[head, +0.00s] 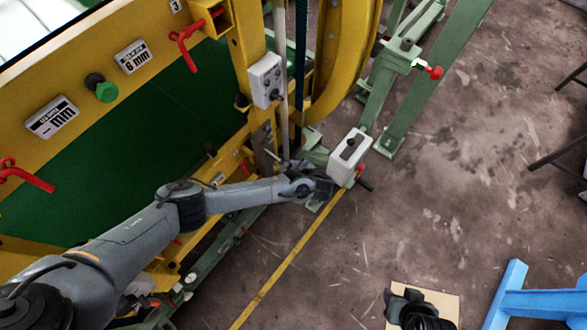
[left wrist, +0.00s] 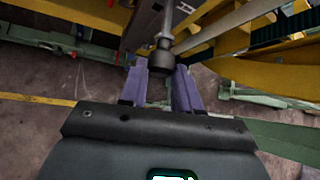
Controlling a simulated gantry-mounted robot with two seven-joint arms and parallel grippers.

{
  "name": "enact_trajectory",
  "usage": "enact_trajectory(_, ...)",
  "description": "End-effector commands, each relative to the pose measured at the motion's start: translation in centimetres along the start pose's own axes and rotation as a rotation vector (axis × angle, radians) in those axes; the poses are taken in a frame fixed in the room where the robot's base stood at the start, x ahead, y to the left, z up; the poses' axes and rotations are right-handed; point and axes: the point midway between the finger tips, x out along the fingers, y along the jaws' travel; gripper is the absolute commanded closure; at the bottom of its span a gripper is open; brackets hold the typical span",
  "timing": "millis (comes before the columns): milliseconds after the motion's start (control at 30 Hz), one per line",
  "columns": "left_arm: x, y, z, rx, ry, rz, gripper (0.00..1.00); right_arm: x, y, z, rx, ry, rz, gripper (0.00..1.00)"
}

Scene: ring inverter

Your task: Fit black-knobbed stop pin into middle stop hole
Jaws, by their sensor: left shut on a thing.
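The stop pin's black knob (left wrist: 163,58) shows in the left wrist view, between the tips of my left gripper's two purple fingers (left wrist: 161,76). A grey rod (left wrist: 167,22) runs from the knob toward the yellow machine. My left gripper is shut on the pin. In the head view my left gripper (head: 322,188) is beside the machine's lower right corner, just left of and below a white box. The pin is too small or hidden there. I cannot make out the middle stop hole in either view.
The yellow machine frame (head: 225,70) with its green panel fills the left. The white box (head: 350,155) with a black slot stands close to my left gripper. Green rails (head: 405,110) rise behind it. A blue frame (head: 540,300) stands at lower right. The floor on the right is mostly clear.

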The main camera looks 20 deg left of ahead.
Motion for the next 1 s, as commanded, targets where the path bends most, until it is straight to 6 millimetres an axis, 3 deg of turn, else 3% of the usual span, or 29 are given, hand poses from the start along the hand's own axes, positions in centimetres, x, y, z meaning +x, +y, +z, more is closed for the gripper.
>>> enact_trajectory(1000,1.8,-0.1,1.9,0.0,-0.001,0.0,1.0,-0.5,0.2,-0.1,-0.008,-0.001,0.007,0.57)
